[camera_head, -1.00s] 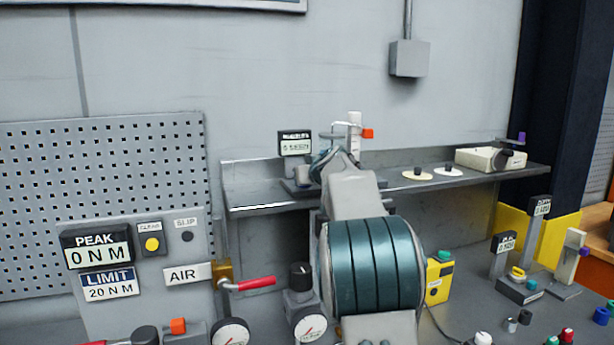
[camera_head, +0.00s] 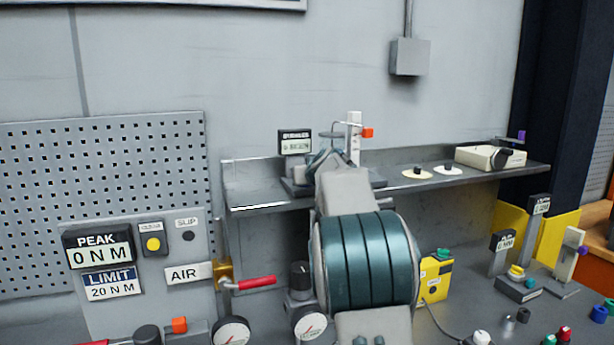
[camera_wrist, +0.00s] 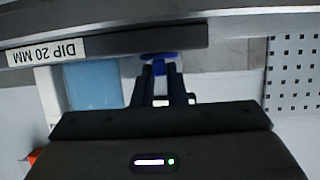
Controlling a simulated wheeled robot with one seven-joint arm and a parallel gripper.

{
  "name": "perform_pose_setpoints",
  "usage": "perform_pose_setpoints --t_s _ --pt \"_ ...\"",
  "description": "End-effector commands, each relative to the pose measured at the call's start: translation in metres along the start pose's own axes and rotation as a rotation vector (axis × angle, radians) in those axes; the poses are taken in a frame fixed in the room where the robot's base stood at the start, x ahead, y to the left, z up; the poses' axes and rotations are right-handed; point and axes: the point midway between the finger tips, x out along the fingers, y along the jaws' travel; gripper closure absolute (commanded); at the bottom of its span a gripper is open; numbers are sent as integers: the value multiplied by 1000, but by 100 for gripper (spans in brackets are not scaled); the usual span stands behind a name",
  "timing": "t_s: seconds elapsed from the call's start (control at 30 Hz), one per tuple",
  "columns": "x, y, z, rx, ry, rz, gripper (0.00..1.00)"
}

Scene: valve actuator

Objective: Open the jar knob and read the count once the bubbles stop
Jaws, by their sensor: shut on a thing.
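In the wrist view my gripper (camera_wrist: 160,80) is shut on a small blue knob (camera_wrist: 165,57), which shows between and just beyond the fingertips. I take it for the jar knob; its turn position cannot be told. A light blue block (camera_wrist: 93,85), perhaps the jar's water, is left of the fingers. A "DIP 20 MM" label (camera_wrist: 47,50) appears upside down. In the head view the bubbles display (camera_head: 295,143) stands on the shelf, its count too small to read surely. My arm hides most of the jar and the knob there. Bubbles cannot be made out.
A white post with an orange block (camera_head: 367,133) stands behind my gripper on the shelf (camera_head: 420,185). Two discs and a cream box (camera_head: 485,157) sit to the right. A panel with a red-handled air valve (camera_head: 255,283) stands at lower left.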

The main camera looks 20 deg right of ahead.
Motion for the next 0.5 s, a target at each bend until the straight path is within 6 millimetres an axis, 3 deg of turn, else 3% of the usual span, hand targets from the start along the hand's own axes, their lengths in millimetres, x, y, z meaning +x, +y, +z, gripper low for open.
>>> perform_pose_setpoints --t_s 0.5 --pt "1 -10 -2 81 -4 213 100"
